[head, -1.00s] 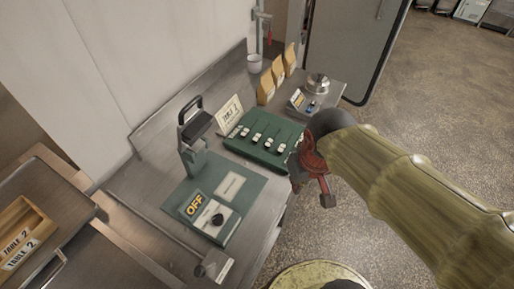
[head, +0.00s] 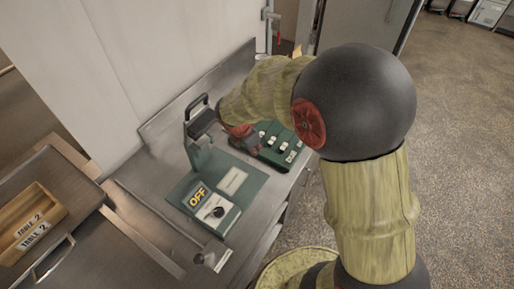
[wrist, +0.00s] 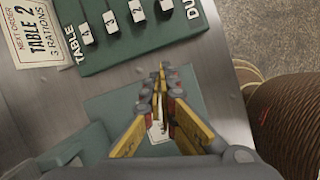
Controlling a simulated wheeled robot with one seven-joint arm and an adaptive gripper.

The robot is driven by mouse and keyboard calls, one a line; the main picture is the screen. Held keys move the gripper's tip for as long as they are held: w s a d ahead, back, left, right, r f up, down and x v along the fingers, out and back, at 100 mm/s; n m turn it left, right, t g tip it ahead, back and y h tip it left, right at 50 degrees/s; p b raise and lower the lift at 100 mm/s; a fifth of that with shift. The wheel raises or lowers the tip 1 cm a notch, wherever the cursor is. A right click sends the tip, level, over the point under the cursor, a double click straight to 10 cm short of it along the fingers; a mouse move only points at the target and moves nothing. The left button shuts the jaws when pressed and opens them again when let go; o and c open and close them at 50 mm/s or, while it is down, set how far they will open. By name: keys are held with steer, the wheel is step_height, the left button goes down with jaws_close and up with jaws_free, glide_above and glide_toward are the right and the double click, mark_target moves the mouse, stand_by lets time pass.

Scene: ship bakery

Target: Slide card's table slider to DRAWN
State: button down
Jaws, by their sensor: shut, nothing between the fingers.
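The card (wrist: 36,38) reads NEXT ORDER, TABLE 2, 3 RATIONS and stands at the upper left of the wrist view; my arm hides it in the head view. The green slider panel (head: 288,158) is partly covered by my arm. In the wrist view the panel (wrist: 120,50) shows a row of white slider knobs (wrist: 111,22) with small marks, beside the words TABLE and DU, which is cut off. No DRAWN mark is readable. My gripper (wrist: 161,75) is shut and empty, its tips just short of the panel's near edge. In the head view my gripper (head: 250,147) is at the panel's left end.
A press-like device with a black handle (head: 198,106) stands close left of my gripper. In front is a green plate with an OFF sign (head: 197,197) and a black knob (head: 217,212). A wooden tray (head: 40,200) with TABLE 2 tags lies at the left.

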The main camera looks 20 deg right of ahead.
mark_target(266, 150)
steer(key=shift+w+r+n, duration=0.15)
steer(key=shift+w+n, duration=0.15)
steer(key=shift+n, duration=0.6)
steer(key=shift+w+r+n, duration=0.1)
steer(key=shift+w+n, duration=0.15)
steer(key=shift+n, duration=0.65)
steer(key=b+x, duration=0.3)
steer(key=x, duration=0.7)
steer(key=shift+w+f, duration=0.2)
steer(key=shift+f, duration=0.1)
steer(key=shift+w+d+r, duration=0.15)
steer(key=shift+w+d, duration=0.2)
steer(key=shift+d, duration=0.2)
steer(key=shift+w+d+r, duration=0.15)
steer(key=shift+w+d, duration=0.25)
steer(key=shift+d, duration=0.15)
steer(key=shift+w+d, duration=0.35)
steer(key=shift+d, duration=0.15)
